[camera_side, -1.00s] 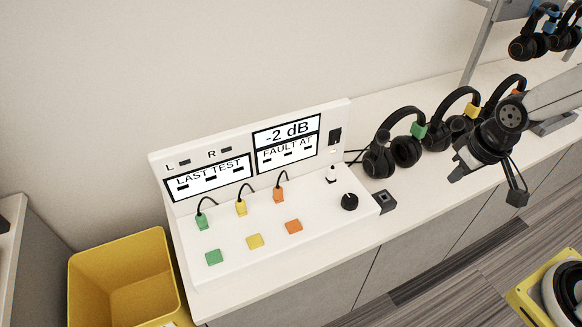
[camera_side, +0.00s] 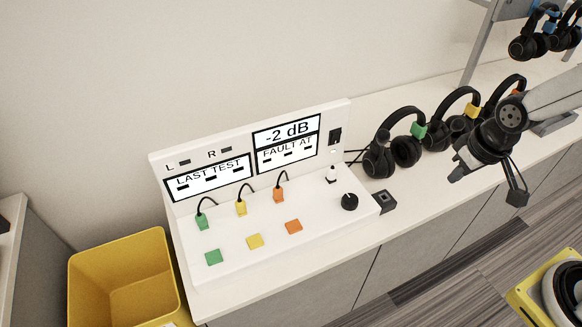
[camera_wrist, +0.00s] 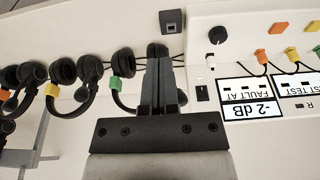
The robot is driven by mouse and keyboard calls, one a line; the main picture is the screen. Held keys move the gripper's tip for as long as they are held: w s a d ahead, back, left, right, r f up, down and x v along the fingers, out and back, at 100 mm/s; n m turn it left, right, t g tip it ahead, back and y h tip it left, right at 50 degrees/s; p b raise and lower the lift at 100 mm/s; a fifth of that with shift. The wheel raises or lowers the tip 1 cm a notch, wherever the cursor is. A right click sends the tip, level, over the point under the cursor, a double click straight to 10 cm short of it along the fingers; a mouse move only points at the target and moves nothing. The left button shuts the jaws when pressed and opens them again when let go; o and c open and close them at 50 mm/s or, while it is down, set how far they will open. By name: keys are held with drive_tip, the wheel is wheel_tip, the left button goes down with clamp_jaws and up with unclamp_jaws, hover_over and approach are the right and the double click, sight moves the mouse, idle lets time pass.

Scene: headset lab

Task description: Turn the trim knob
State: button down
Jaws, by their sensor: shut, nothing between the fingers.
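The trim knob is a round black knob (camera_side: 349,201) with a light pointer mark, at the right end of the white test console (camera_side: 225,255). In the wrist view the knob (camera_wrist: 217,35) is at upper right, uncovered. The console's display (camera_side: 287,134) reads "-2 dB", above a "FAULT AT" panel (camera_side: 287,154). My gripper (camera_side: 458,174) is to the right of the console, above the counter and apart from the knob. In the wrist view its fingers (camera_wrist: 159,58) are together, with nothing held.
Headsets with green (camera_side: 418,130), yellow (camera_side: 471,110) and orange tags stand on the counter behind my gripper. A small dark box (camera_side: 384,202) sits right of the knob. A white toggle (camera_side: 331,175) stands behind it. A yellow bin (camera_side: 125,275) is at left.

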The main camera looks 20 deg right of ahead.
drive_tip(key=c, duration=0.6)
unclamp_jaws()
drive_tip(key=shift+w, duration=0.1)
drive_tip(key=o, duration=0.3)
drive_tip(key=shift+w+a+n, duration=0.15)
drive_tip(key=shift+w+n, duration=0.05)
drive_tip(key=shift+n, duration=0.1)
drive_tip(key=shift+o, duration=1.2)
drive_tip(key=w+a+f+n+g, duration=0.1)
drive_tip(key=w+a+f+n, duration=0.1)
drive_tip(key=w+a+n, duration=0.2)
drive_tip(key=w+n, duration=0.3)
drive_tip(key=shift+w+a+f+n, duration=0.3)
drive_tip(key=shift+a+f+n, duration=0.1)
drive_tip(key=n+g, duration=0.1)
drive_tip(key=n, duration=0.8)
hover_over(351, 199)
drive_tip(key=f, duration=0.5)
drive_tip(key=shift+s+d+f, duration=0.15)
drive_tip(key=shift+d+f, duration=0.1)
drive_tip(key=shift+d, duration=0.05)
drive_tip(key=shift+w+a+f+n+g, duration=0.2)
drive_tip(key=shift+a+f+n+g, duration=0.1)
drive_tip(key=shift+a+f, duration=0.1)
drive_tip(key=shift+f, duration=0.15)
drive_tip(key=shift+f, duration=3.7)
